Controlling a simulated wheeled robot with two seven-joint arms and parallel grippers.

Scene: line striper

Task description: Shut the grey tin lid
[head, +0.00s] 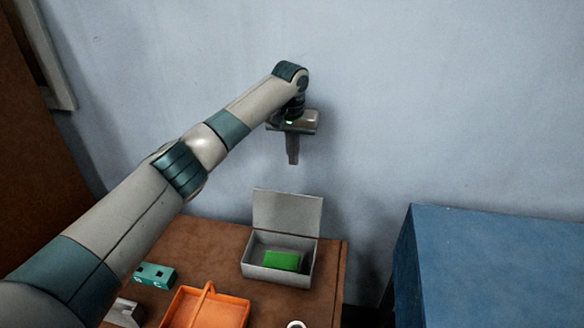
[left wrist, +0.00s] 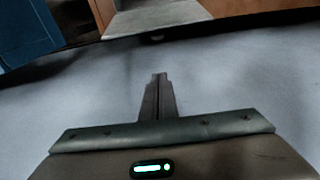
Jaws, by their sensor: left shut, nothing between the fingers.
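The grey tin (head: 277,275) stands on the brown table toward its back right. Its grey lid (head: 287,212) is open and stands up at the tin's back edge. A green block (head: 282,260) lies inside the tin. My left gripper (head: 293,162) is shut and empty, pointing down above and behind the raised lid, near the wall. In the left wrist view the shut fingers (left wrist: 157,76) show in the middle, and a grey panel, likely the lid (left wrist: 160,20), shows at the top edge. My right gripper is in neither view.
The brown table (head: 215,240) also carries an orange basket (head: 207,308) with a handle, a teal block (head: 155,275), a grey metal object (head: 124,313) and a white ring-shaped item (head: 296,324). A blue cabinet (head: 500,265) stands to the right, across a gap.

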